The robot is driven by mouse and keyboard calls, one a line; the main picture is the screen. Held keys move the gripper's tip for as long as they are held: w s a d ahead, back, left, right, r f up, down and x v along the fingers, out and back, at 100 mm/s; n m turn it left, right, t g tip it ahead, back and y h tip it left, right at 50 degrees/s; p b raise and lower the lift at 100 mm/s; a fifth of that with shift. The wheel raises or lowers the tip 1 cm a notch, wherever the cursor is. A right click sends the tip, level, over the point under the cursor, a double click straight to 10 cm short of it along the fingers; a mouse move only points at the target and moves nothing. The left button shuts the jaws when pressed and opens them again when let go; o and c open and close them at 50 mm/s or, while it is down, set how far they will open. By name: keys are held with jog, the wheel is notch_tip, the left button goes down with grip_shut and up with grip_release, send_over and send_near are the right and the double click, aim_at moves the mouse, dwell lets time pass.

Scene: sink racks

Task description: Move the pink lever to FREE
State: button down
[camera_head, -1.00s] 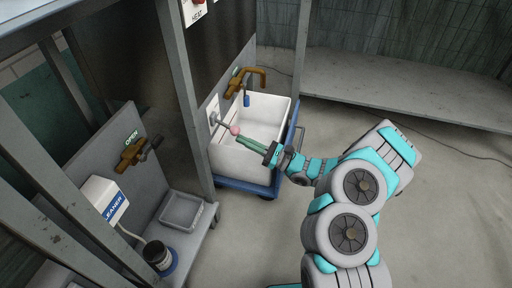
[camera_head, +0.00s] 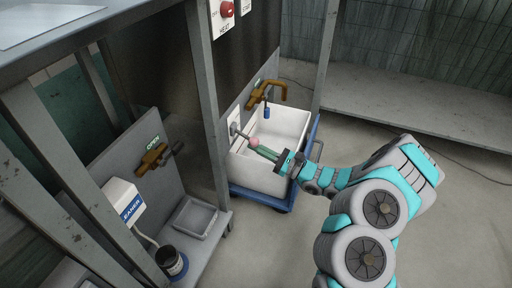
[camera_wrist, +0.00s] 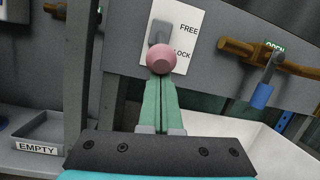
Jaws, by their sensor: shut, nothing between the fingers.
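The pink lever has a round pink knob (camera_head: 254,142) on a grey stem that sticks out from a wall plate above the white basin. In the wrist view the knob (camera_wrist: 160,60) hangs below its grey mount (camera_wrist: 160,31). A white label (camera_wrist: 185,22) beside it reads FREE above and LOCK below; the knob appears level with LOCK. My gripper (camera_head: 263,151) is shut and empty, its green fingers pointing at the knob. In the wrist view the fingertips (camera_wrist: 160,80) are just below the knob and partly overlapped by it; I cannot tell whether they touch.
The white basin (camera_head: 293,128) stands on a blue wheeled base under the lever. A brown tap (camera_head: 264,92) with a blue handle is right of it. A grey post (camera_head: 205,105) stands left. A cleaner box (camera_head: 123,201), grey tray (camera_head: 195,218) and dark pot (camera_head: 171,262) are farther left.

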jog(key=shift+d+r+h+p, duration=0.15)
jog(key=shift+r+h+p, duration=0.15)
jog(key=shift+p, duration=0.1)
jog(key=shift+d+r+p, duration=0.15)
jog(key=shift+r+p, duration=0.1)
jog(key=shift+p, duration=0.2)
notch_tip(320, 180, up, 6)
jog(key=d+g+h+p, duration=0.1)
jog(key=g+h+p, duration=0.2)
jog(key=h+p, duration=0.3)
jog(key=p, duration=0.4)
jog(key=shift+s+d+h, duration=0.15)
jog(key=shift+s+h, duration=0.2)
jog(key=shift+h, duration=0.05)
jog(key=shift+r+p, duration=0.3)
jog(key=shift+p, duration=0.1)
